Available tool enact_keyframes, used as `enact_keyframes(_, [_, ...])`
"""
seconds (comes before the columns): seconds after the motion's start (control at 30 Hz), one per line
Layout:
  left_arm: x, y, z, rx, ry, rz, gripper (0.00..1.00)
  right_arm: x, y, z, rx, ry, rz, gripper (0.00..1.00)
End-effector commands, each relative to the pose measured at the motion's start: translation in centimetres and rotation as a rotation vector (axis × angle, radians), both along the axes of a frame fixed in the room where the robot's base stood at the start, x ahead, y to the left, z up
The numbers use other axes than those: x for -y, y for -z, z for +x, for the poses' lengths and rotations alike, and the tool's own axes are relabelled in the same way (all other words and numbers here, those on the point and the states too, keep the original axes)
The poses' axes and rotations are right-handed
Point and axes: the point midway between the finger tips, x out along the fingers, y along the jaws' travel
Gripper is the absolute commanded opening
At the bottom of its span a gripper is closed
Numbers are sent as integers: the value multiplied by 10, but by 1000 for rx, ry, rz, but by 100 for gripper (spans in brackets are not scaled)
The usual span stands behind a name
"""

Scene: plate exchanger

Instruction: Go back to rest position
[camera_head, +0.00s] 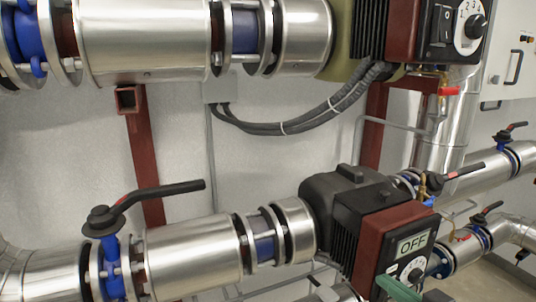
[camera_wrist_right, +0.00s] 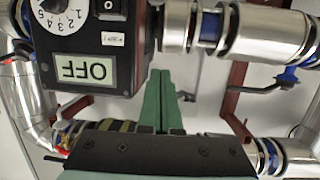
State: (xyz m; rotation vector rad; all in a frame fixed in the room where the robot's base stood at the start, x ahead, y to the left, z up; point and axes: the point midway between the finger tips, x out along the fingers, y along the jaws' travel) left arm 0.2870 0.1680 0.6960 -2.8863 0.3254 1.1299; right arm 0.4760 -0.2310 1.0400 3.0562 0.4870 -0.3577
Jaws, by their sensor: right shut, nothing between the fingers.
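My right gripper (camera_head: 398,290) shows only in part at the bottom edge of the head view, in front of the lower pump (camera_head: 345,220). In the right wrist view, the green fingers of my right gripper (camera_wrist_right: 162,75) are together with nothing between them. The pump's display (camera_head: 413,243) reads OFF. The display also shows upside down in the right wrist view (camera_wrist_right: 85,68), left of the fingers, with a white dial (camera_wrist_right: 62,12) above it. The fingers look apart from the pump face. My left gripper is not in view.
Metal-clad pipes (camera_head: 190,255) run along the wall at two heights. A black-handled valve (camera_head: 105,222) stands at lower left. A second pump (camera_head: 455,30) is at upper right, with dark cables (camera_head: 290,127) hanging beside it. A white cabinet (camera_head: 512,60) is at far right.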

Motion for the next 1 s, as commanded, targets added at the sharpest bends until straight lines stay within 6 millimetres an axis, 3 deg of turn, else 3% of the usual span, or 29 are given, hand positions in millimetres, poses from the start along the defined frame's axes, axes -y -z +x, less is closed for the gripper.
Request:
enact_keyframes(0.03, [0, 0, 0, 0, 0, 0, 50, -7, 38, -16, -110, 6, -26, 0])
enact_keyframes(0.1, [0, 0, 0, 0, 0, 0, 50, -13, 84, -41, -258, 23, -70, 0])
enact_keyframes(0.2, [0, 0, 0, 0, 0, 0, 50, -17, 136, -81, -447, 47, -127, 0])
enact_keyframes(0.3, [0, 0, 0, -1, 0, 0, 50, -19, 171, -118, -599, 70, -172, 0])
enact_keyframes(0.5, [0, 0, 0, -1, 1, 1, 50, -20, 215, -188, -844, 113, -240, 0])
enact_keyframes(0.67, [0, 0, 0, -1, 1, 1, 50, -19, 235, -240, -1014, 150, -286, 0])
enact_keyframes(0.7, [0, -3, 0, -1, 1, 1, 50, -20, 237, -230, -980, 147, -279, 0])
enact_keyframes(1.0, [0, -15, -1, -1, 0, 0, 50, -35, 265, -203, -833, 122, -228, 0])
